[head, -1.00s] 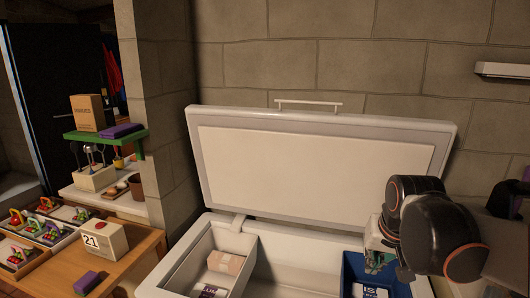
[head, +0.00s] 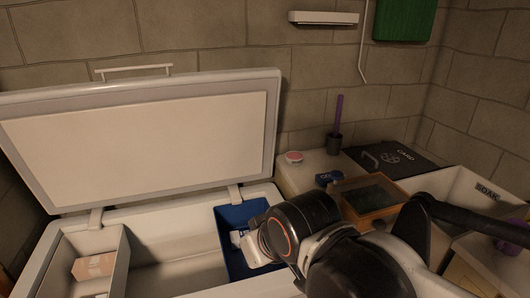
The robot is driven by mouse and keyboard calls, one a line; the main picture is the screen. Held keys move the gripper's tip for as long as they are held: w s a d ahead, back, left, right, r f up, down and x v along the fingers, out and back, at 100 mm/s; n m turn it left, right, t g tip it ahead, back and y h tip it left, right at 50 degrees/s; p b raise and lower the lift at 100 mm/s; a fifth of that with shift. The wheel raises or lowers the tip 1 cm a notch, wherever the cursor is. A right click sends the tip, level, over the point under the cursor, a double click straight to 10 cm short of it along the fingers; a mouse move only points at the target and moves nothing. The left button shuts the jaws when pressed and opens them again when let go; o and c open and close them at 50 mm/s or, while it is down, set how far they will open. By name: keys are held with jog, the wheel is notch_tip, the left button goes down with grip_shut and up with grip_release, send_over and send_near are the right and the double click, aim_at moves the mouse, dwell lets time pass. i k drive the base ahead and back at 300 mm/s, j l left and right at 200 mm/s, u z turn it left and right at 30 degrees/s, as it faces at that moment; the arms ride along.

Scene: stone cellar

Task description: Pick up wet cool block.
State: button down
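I cannot tell for sure which thing is the wet cool block. A small dark blue block with pale marks (head: 328,178) lies on the pale counter right of the freezer. A blue bin (head: 228,217) stands inside the open chest freezer (head: 160,288) at its right end. Whitish things in the bin are mostly hidden by my arm. A pinkish-tan packet (head: 95,266) lies in the white bin at the freezer's left end. My gripper (head: 238,238) is at the blue bin; my arm hides its fingers and anything between them.
The raised freezer lid (head: 140,145) stands behind the freezer. The right counter holds a red-and-white round thing (head: 293,157), a purple-handled brush (head: 337,125), an orange-brown framed box (head: 370,198) and a dark board (head: 395,160). A white basin marked SOAK (head: 487,191) is farther right.

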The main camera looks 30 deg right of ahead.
aim_at(321, 180)
jog(key=z, duration=1.3)
